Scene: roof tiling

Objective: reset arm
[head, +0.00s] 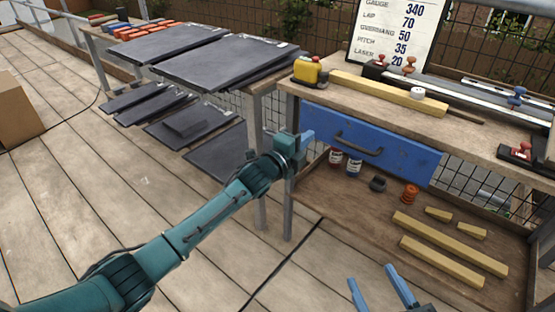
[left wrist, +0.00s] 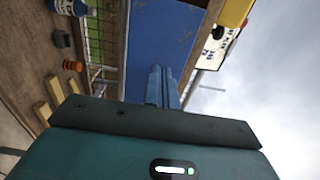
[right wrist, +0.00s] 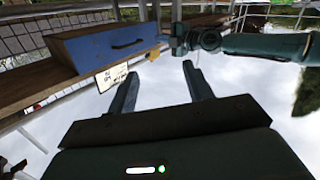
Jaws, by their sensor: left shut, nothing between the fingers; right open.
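My left gripper (head: 306,140) is shut and empty, with its blue fingers beside the left end of the blue drawer (head: 400,152); I cannot tell whether they touch it. In the left wrist view the shut fingers (left wrist: 162,86) stand in front of the blue drawer (left wrist: 185,30). My right gripper (head: 379,290) is at the bottom edge of the head view, open and empty, with its two blue fingers apart. The right wrist view shows its open fingers (right wrist: 160,95), with the drawer (right wrist: 105,43) and my left arm beyond them. The drawer's dark handle (head: 357,143) is visible.
The bench top holds a yellow tape measure (head: 306,72), a wooden batten (head: 385,91) and a white roll (head: 417,93). The lower shelf holds cans, an orange spool (head: 410,194) and several wood pieces (head: 450,245). Dark slates (head: 225,62) lie on the left rack. A cardboard box (head: 18,110) stands far left.

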